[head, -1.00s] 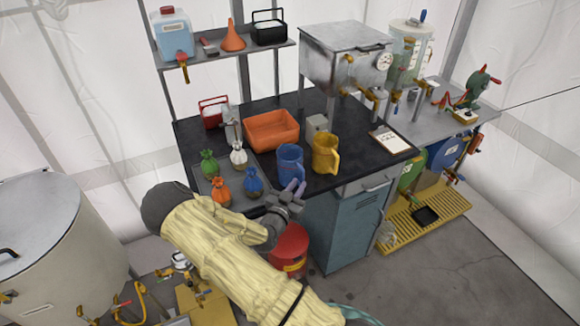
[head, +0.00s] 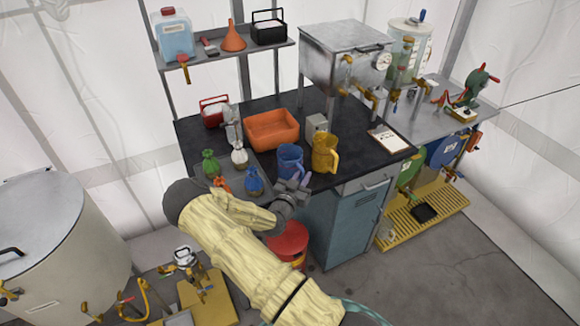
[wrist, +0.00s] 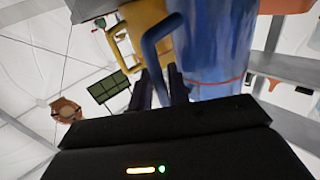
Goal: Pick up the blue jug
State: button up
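The blue jug (head: 290,163) stands upright near the front edge of the black worktop, just left of the yellow jug (head: 325,154). My gripper (head: 301,181) is at the worktop's front edge, close in front of the blue jug on its handle side. In the wrist view the blue jug (wrist: 215,45) fills the upper middle, with its handle loop reaching left. My two dark fingertips (wrist: 163,84) are at the lower part of the handle with a narrow gap between them. Whether they touch the handle is unclear.
Blue, green and white tied bags (head: 253,181) stand left of the blue jug; an orange one is partly hidden by my arm. An orange bin (head: 271,129) and a grey box (head: 316,126) are behind it. A clipboard (head: 389,139) lies right. A red bucket (head: 288,243) is below.

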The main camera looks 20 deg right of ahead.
grip_shut()
jog(key=shift+r, duration=0.15)
notch_tip(320, 180, up, 10)
jog(key=shift+f+b, duration=0.15)
jog(key=shift+b, duration=1)
